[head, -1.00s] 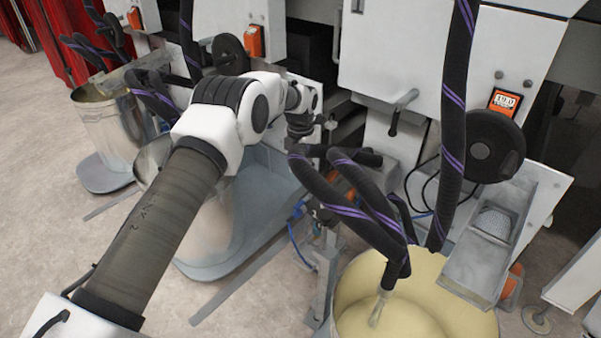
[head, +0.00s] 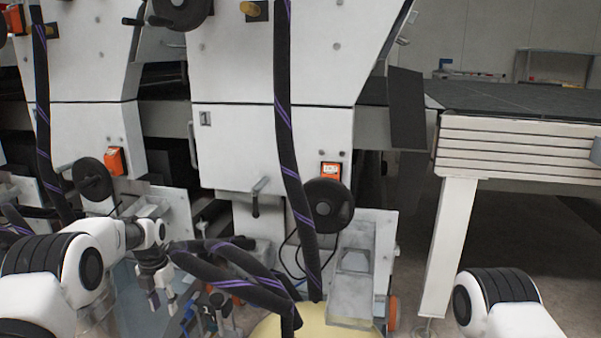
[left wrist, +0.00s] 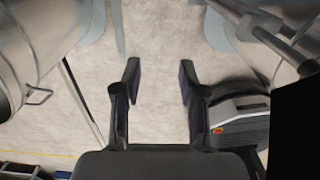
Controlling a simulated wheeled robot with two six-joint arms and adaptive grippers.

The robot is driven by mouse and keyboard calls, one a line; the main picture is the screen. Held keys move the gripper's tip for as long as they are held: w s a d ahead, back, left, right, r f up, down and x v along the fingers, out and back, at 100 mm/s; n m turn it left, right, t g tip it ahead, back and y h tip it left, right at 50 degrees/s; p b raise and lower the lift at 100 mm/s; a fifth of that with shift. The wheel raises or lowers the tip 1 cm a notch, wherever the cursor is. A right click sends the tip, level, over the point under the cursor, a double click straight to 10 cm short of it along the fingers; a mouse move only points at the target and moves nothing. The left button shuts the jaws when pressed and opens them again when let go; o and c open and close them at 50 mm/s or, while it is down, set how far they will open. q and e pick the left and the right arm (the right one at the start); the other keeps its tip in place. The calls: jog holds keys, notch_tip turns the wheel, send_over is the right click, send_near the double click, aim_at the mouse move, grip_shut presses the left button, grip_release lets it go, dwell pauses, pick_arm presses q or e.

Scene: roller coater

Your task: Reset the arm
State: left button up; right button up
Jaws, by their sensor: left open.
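My left arm reaches in from the lower left of the head view. My left gripper (head: 162,300) hangs with its fingers pointing down, beside the black and purple hoses. In the left wrist view, my left gripper (left wrist: 160,70) is open, with bare floor between its two dark fingers and nothing held. Part of my right arm (head: 500,302) shows at the lower right of the head view. My right gripper is out of the picture.
The white coating machine (head: 258,145) stands close ahead, with a black handwheel (head: 328,206) and hanging hoses (head: 287,150). A yellowish tub (head: 275,328) sits below. A conveyor table (head: 520,150) stands at the right. Metal drums (left wrist: 30,45) flank the gripper in the left wrist view.

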pick_arm(q)
jog(key=s+d+f+m+g, duration=0.2)
jog(key=s+d+f+m, duration=0.1)
jog(key=s+f, duration=0.85)
jog(key=s+d+f+m+g, duration=0.35)
jog(key=s+f, duration=0.55)
jog(key=s, duration=0.5)
jog(key=s+d+f+m+t, duration=0.1)
jog(key=s+m, duration=0.4)
jog(key=s, duration=0.4)
jog(key=s+d+f+m, duration=0.2)
jog(key=s+m, duration=0.4)
jog(key=s, duration=0.3)
jog(key=s+r+m+t, duration=0.25)
jog(key=s+m, duration=0.25)
jog(key=m, duration=0.4)
jog(key=w+r+m+t+p, duration=0.2)
jog(key=r+m+p, duration=0.4)
jog(key=r+p, duration=2.9)
jog(key=shift+w+r+m+p, duration=0.35)
jog(key=shift+w+r, duration=0.3)
jog(key=shift+r, duration=0.05)
pick_arm(e)
notch_tip(320, 180, up, 36)
jog(key=shift+s+f, duration=0.15)
jog(key=shift+s, duration=0.05)
